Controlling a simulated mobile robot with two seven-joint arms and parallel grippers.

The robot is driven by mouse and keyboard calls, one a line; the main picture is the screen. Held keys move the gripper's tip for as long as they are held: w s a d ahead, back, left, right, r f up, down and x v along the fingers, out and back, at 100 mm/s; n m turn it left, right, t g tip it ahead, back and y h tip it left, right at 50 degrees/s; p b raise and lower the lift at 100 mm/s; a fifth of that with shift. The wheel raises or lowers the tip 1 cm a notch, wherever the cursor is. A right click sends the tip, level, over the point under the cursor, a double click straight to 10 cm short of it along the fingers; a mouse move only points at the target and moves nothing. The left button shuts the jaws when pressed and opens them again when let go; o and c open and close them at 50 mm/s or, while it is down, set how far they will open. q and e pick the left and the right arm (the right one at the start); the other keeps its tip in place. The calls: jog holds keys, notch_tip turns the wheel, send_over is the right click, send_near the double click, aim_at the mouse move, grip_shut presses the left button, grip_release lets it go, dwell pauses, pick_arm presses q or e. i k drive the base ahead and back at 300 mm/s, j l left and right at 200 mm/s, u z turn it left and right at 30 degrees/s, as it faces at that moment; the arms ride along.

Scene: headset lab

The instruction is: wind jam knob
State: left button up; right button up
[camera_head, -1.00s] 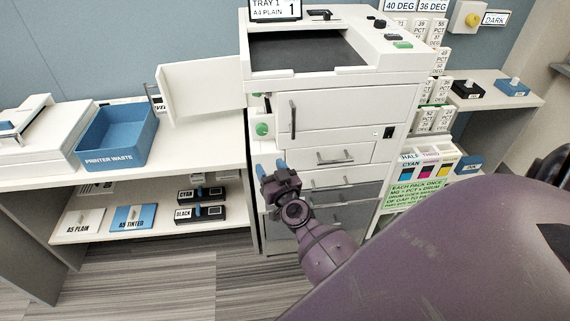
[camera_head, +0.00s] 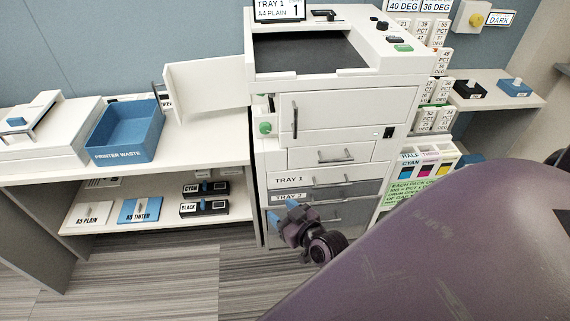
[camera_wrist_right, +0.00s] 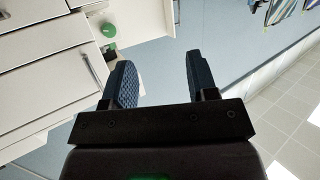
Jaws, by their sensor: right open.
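The green round knob (camera_head: 265,127) is on the left front of the white printer (camera_head: 345,103), below an opening by the door's left edge. It also shows in the right wrist view (camera_wrist_right: 108,30), beyond the left finger. My right gripper (camera_head: 282,213) is low in front of the printer's lower drawers, below the knob and apart from it. In the right wrist view its two blue fingers (camera_wrist_right: 160,68) are spread with nothing between them. My left gripper is not in view.
A white side panel (camera_head: 207,85) sticks out left of the printer, over the counter. A blue printer waste bin (camera_head: 125,135) stands on that counter. Cyan and black cartridges (camera_head: 205,207) lie on the shelf below. A labelled supply rack stands at the printer's right.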

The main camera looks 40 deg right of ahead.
aim_at(265, 127)
jog(key=i+j+z, duration=0.6)
jog(key=i+j, duration=0.15)
